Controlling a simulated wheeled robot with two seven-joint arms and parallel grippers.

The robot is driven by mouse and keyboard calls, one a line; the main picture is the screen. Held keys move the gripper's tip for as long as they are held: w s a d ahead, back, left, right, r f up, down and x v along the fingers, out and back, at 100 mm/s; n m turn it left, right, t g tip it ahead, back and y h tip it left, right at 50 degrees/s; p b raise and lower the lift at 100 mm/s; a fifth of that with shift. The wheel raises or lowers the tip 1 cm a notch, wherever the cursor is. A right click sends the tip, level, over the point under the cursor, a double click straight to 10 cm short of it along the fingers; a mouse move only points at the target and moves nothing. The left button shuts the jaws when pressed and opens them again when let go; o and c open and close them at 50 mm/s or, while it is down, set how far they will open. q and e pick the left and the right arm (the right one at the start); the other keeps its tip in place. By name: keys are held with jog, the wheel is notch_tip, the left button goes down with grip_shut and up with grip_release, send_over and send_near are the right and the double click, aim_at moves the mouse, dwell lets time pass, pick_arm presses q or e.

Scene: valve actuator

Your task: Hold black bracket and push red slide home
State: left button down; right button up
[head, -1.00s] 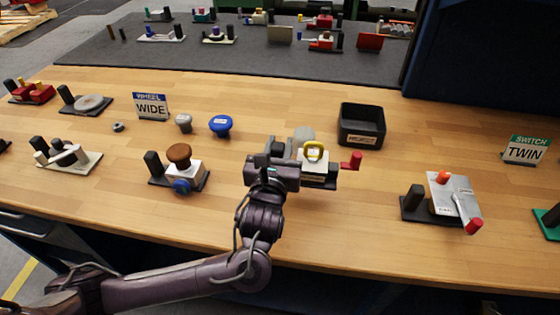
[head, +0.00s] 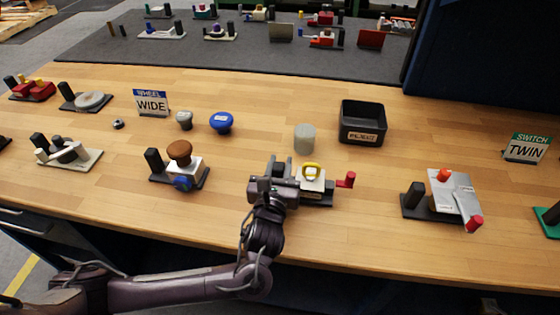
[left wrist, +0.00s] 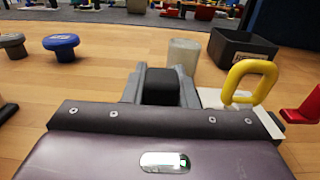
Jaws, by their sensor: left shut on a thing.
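The valve unit has a white block (head: 312,183) with a yellow handle (head: 311,169) on a dark base. A red slide (head: 346,180) sticks out at its right side; its red end also shows at the right of the left wrist view (left wrist: 303,108). My left gripper (head: 278,172) is at the unit's left end, shut on the upright black bracket. In the left wrist view the black bracket (left wrist: 161,88) stands between the two grey fingers. The yellow handle (left wrist: 247,82) is just right of them. The bracket's lower part is hidden. My right gripper is not in view.
A grey cylinder (head: 304,138) and a black bin (head: 362,125) stand behind the unit. A unit with a brown knob (head: 179,152) is to the left, and one with a silver plate (head: 455,196) to the right. The wood right of the red slide is clear.

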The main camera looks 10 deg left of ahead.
pick_arm(q)
jog(key=shift+s+f, duration=0.1)
jog(key=shift+f, duration=0.45)
dwell(1.0)
